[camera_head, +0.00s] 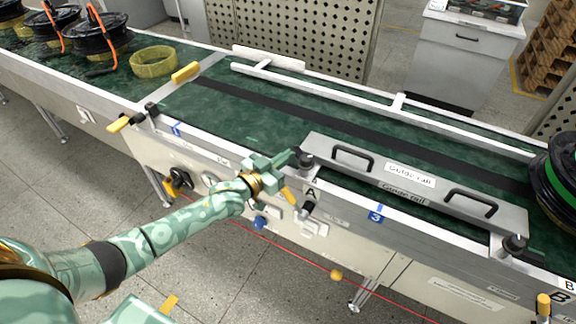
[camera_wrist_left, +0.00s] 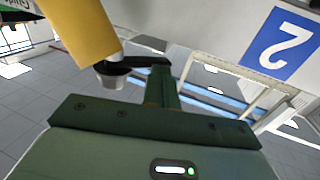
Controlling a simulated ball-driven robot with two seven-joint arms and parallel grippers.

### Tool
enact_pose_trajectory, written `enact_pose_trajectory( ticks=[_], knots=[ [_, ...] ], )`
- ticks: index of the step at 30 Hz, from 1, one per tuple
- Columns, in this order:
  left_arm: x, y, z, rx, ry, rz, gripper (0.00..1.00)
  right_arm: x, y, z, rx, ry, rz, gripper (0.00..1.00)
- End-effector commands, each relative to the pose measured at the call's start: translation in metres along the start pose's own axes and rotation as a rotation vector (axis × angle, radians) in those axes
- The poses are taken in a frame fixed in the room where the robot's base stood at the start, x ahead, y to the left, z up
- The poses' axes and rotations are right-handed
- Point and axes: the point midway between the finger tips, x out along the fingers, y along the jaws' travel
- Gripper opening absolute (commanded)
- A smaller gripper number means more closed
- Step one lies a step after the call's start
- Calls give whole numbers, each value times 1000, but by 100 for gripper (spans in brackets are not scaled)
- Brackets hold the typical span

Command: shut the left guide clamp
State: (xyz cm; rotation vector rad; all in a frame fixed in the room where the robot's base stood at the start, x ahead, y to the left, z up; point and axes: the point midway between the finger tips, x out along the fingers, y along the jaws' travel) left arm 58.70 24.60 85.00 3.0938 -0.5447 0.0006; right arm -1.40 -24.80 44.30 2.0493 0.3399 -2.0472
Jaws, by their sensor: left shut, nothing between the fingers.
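The guide rail (camera_head: 415,172), a grey bar with two black handles, lies along the near side of the green conveyor. At its left end, by the letter A, is the left guide clamp with a black knob (camera_head: 307,161) and a yellow lever (camera_head: 290,195) angled downward. My left gripper (camera_head: 287,158) is shut and empty, just left of the knob; contact is unclear. In the left wrist view, a large yellow lever (camera_wrist_left: 80,30) is close beside the shut fingers (camera_wrist_left: 163,85).
The right clamp knob (camera_head: 514,245) is at the rail's other end, near label B. A white side rail (camera_head: 400,108) runs along the far belt edge. A dark hub (camera_head: 558,180) stands at right. A yellow ring (camera_head: 153,61) and black hubs are at upper left.

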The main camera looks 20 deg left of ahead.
Motion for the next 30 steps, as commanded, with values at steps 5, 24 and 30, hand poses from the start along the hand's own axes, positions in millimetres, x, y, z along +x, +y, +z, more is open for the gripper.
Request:
enact_pose_trajectory(
  ticks=[5, 24, 30],
  knots=[
    [9, -3, 0, 0, 0, -1, 0, 0, 8, 0, -2, 0, 10, 34],
    [22, -4, 0, 1, 0, 0, 0, 1, 4, -2, 1, 3, 5, 34],
    [22, -4, 0, 0, 0, 0, 0, 1, 1, -3, 2, 4, 2, 34]
  ],
)
